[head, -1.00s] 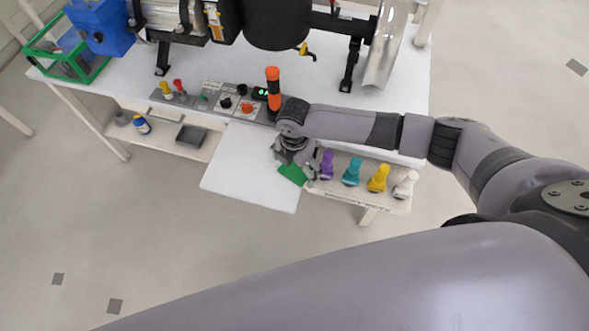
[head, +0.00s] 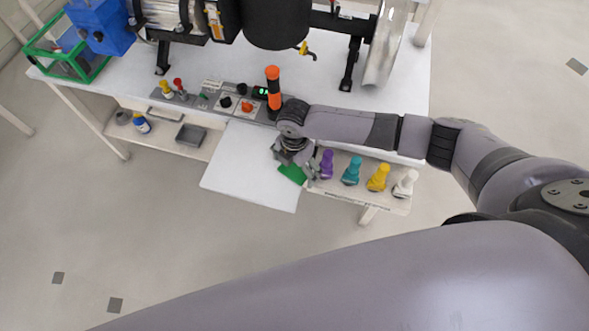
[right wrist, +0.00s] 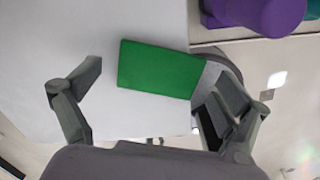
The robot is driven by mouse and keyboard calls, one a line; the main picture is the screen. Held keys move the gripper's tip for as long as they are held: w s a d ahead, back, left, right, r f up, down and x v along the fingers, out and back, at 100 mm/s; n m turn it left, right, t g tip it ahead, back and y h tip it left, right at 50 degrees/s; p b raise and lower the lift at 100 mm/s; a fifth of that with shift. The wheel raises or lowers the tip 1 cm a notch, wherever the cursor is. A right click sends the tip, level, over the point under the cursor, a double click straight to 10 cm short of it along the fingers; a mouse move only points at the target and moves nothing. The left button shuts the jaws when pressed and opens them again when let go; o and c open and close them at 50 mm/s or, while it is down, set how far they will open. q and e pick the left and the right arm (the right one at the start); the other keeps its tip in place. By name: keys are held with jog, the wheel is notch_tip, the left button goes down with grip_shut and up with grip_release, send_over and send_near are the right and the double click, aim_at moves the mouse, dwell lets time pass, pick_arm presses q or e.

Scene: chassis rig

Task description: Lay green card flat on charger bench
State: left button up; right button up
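The green card (head: 292,174) lies on the white pull-out board (head: 245,170), near its right edge. In the right wrist view the card (right wrist: 160,68) looks flat on the white surface, with its right end by a grey rounded part. My right gripper (head: 295,160) is directly over the card. In the right wrist view its fingers (right wrist: 158,80) are spread wide, one on each side of the card, with a clear gap on the left and little on the right. Whether the right finger touches the card is not clear. My left gripper is not in view.
A shelf with purple (head: 327,164), teal (head: 351,172), yellow (head: 378,178) and white (head: 405,184) knobbed items stands right beside the card. An orange-topped post (head: 273,88) and a control panel (head: 232,98) are behind the gripper. The board's left part is clear.

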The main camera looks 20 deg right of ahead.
jog(key=c, duration=0.9)
jog(key=shift+r, duration=0.1)
